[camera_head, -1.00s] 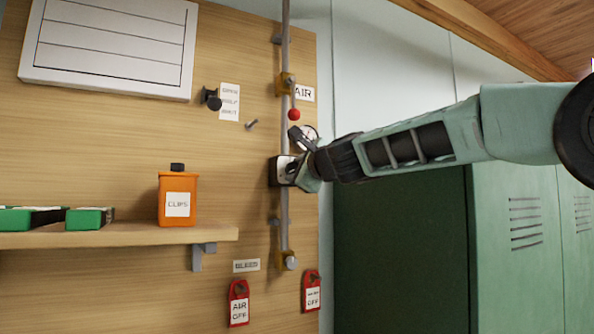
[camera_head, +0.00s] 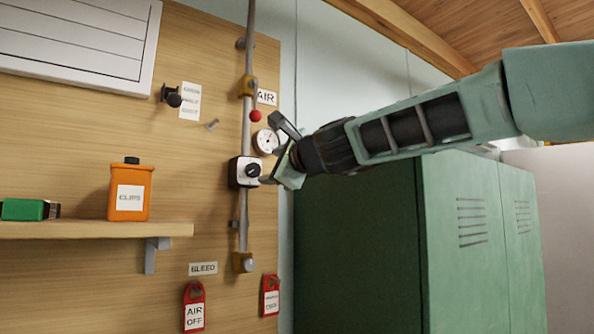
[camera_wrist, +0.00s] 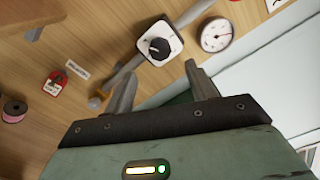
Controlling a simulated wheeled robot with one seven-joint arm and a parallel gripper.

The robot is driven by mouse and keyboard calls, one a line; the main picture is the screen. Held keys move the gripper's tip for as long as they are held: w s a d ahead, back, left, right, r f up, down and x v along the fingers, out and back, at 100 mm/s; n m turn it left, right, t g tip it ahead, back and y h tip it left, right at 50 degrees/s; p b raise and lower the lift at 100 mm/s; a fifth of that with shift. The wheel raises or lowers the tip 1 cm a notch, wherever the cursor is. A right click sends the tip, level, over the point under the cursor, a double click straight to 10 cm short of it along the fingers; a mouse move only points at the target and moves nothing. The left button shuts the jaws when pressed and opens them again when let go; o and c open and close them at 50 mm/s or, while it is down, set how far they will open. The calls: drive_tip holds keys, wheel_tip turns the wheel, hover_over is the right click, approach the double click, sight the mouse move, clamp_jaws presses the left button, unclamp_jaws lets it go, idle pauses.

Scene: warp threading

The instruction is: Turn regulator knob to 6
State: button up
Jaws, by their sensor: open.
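The regulator (camera_head: 246,172) is a square unit with a white face and a black round knob (camera_head: 253,170), mounted on the grey vertical pipe. In the wrist view the knob (camera_wrist: 156,48) has a pale mark, and the dial's numbers are too small to read. A round white gauge (camera_head: 265,141) is beside it; it also shows in the wrist view (camera_wrist: 216,35). My gripper (camera_head: 278,150) is just right of the regulator. In the wrist view its fingers (camera_wrist: 163,84) are apart with nothing between them, and the knob lies beyond the fingertips, apart from them.
A red ball-ended lever (camera_head: 255,116) and a brass valve (camera_head: 243,262) are on the pipe. Red AIR OFF tags (camera_head: 194,308) hang below. A shelf (camera_head: 90,229) holds an orange CLIPS bottle (camera_head: 130,190). A green cabinet (camera_head: 450,240) stands right, under my arm.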

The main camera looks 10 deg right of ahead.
drive_tip(key=b+v, duration=0.1)
drive_tip(key=v, duration=0.8)
drive_tip(key=s+a+f+n+g+b, duration=0.1)
drive_tip(key=s+a+f+n+g, duration=0.3)
drive_tip(key=f, duration=0.6)
drive_tip(key=s+a+f+n+g+b, duration=0.15)
drive_tip(key=s+f+n, duration=0.3)
drive_tip(key=f, duration=0.65)
drive_tip(key=s+a+f+n+g+b, duration=0.1)
drive_tip(key=s+a+f+n+g, duration=0.25)
drive_tip(key=f+n, duration=0.45)
drive_tip(key=s+d+f+n+g+h+b, duration=0.1)
drive_tip(key=s+d+f+n+g+h, duration=0.2)
drive_tip(key=s+f, duration=0.7)
drive_tip(key=s+d+f+n+g+h, duration=0.3)
drive_tip(key=s+d+f+n, duration=0.4)
drive_tip(key=f, duration=0.8)
drive_tip(key=s+d+g, duration=0.1)
drive_tip(key=s, duration=0.2)
drive_tip(key=shift+s+d+g+b, duration=0.15)
drive_tip(key=shift+g+b, duration=0.15)
drive_tip(key=shift+b, duration=0.1)
